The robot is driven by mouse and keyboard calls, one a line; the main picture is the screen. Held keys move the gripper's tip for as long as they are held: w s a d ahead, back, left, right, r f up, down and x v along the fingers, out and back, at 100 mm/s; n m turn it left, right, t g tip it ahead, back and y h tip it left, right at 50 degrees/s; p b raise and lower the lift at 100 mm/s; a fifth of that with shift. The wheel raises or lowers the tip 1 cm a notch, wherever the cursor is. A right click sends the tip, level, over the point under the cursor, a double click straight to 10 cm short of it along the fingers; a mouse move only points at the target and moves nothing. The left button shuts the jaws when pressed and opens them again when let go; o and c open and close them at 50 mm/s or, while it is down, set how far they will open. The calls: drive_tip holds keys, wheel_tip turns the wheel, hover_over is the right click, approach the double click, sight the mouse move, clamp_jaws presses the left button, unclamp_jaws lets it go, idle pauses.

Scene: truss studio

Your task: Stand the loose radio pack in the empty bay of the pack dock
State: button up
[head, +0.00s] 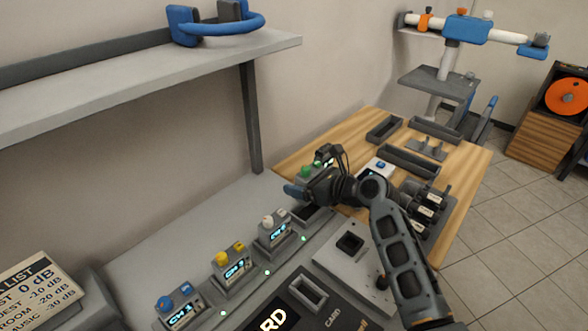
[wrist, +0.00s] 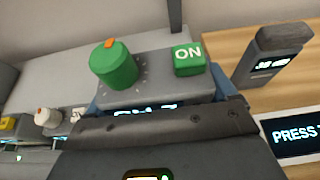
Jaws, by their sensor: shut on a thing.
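The radio pack is grey with a green knob (wrist: 113,65), a green ON button and a lit display partly hidden by my gripper. My gripper (wrist: 155,102) is shut on this pack, with a blue finger on either side. In the head view my gripper (head: 298,190) and the pack's green knob (head: 305,170) are near the far end of the pack dock (head: 205,315). The dock holds upright packs with blue (head: 173,300), yellow (head: 231,260) and white (head: 274,230) knobs. A dark empty bay (head: 312,215) lies just beyond the white one, partly behind my arm. The pack's underside is hidden.
A shelf (head: 150,75) overhangs the bench on the left, with a post (head: 251,120) close to the dock. A grey panel with a square recess (head: 350,243) lies right of the dock. Dark trays (head: 408,163) and several dark devices (head: 425,205) occupy the wooden bench.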

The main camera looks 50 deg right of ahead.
drive_tip(key=shift+w+f, duration=0.1)
drive_tip(key=shift+f+b, duration=0.7)
drive_tip(key=shift+f, duration=0.45)
wheel_tip(320, 180, down, 3)
drive_tip(key=b, duration=0.3)
drive_tip(key=shift+f, duration=0.15)
drive_tip(key=shift+p, duration=0.65)
idle(0.3)
drive_tip(key=shift+f, duration=0.4)
idle(0.5)
drive_tip(key=o, duration=0.9)
